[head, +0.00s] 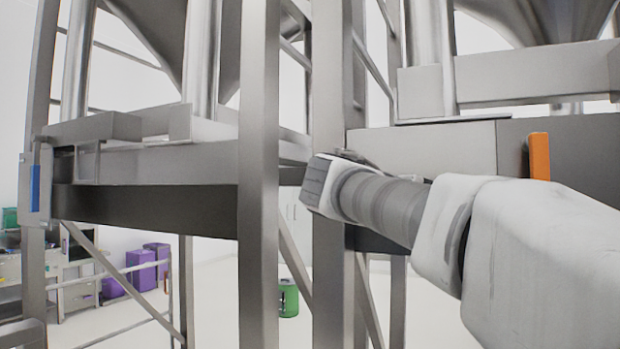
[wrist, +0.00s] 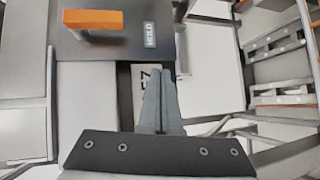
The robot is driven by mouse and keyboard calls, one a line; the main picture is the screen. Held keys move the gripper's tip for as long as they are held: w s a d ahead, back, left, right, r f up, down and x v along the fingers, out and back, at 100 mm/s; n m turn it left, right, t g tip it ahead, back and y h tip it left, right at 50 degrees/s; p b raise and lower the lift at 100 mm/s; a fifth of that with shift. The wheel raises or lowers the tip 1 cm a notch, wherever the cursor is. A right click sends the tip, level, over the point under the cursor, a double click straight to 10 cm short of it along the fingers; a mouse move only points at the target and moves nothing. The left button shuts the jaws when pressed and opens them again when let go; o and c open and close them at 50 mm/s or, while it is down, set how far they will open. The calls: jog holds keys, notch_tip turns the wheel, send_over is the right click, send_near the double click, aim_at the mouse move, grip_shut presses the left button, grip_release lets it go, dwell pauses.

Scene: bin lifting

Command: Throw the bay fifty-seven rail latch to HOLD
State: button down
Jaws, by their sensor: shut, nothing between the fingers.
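An orange latch handle (wrist: 93,19) lies across a dark grey panel at the top left of the wrist view. It also shows as an upright orange bar (head: 539,156) at the right of the head view. A small label that seems to read HOLD (wrist: 150,35) is on the panel, right of the handle. A white number label (wrist: 139,75), perhaps ending in 7, is partly hidden behind my fingers. My gripper (wrist: 159,72) is shut and empty, below and right of the handle, apart from it. Its fingers cannot be made out in the head view.
Grey steel posts (head: 258,180) and beams stand left of my arm. A second bay at the left carries a bracket with a blue strip (head: 35,188). Purple bins (head: 140,270) and a green bin (head: 288,298) stand on the floor behind.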

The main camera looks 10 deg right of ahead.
notch_tip(320, 180, up, 8)
jog(key=w+a+m+g+h, duration=0.1)
jog(key=h, duration=0.2)
jog(key=shift+w+a+f, duration=0.15)
jog(key=shift+f, duration=0.1)
jog(key=p, duration=0.2)
send_near(537, 162)
jog(key=w+d+f, duration=0.1)
jog(key=w+d, duration=0.3)
jog(key=w, duration=0.2)
jog(key=s+d, duration=0.2)
jog(key=shift+d+f+p, duration=0.3)
jog(key=shift+s+f, duration=0.1)
jog(key=shift+d+f+b, duration=0.1)
jog(key=shift+b, duration=0.6)
